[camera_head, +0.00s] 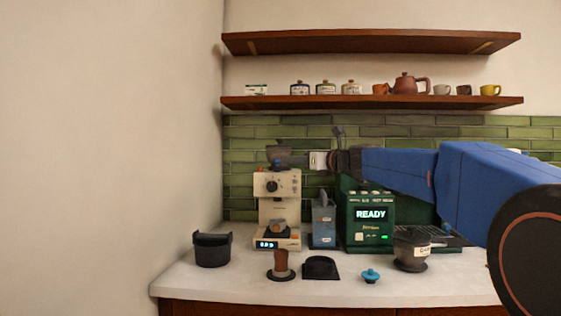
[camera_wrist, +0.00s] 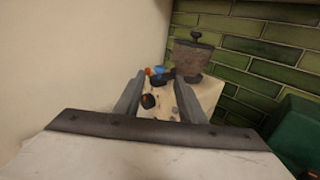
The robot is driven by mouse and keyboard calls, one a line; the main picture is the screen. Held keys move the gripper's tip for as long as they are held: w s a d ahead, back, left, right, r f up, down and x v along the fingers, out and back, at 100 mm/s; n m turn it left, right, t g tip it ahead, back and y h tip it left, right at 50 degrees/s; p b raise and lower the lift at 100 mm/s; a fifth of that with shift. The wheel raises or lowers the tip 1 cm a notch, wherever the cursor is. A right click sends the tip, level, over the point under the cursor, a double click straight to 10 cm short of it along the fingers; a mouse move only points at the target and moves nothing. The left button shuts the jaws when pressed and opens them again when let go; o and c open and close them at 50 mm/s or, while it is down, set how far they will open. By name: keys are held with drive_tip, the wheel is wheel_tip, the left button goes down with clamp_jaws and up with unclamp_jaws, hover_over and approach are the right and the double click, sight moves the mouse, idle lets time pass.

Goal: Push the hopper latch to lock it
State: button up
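The cream grinder (camera_head: 268,186) stands on the counter near the left wall, with a dark grey hopper (camera_head: 279,152) on top. The hopper also shows in the wrist view (camera_wrist: 191,58).
A green espresso machine (camera_head: 368,220) reading READY stands to the right, with a blue-grey box (camera_head: 323,222) between. A black bin (camera_head: 212,250), a tamper (camera_head: 281,266) and a blue-topped piece (camera_head: 370,275) stand in front. Shelves (camera_head: 370,102) hang above; the green-tiled wall is behind.

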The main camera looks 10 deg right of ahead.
sight(277, 165)
drive_tip(key=x, duration=0.8)
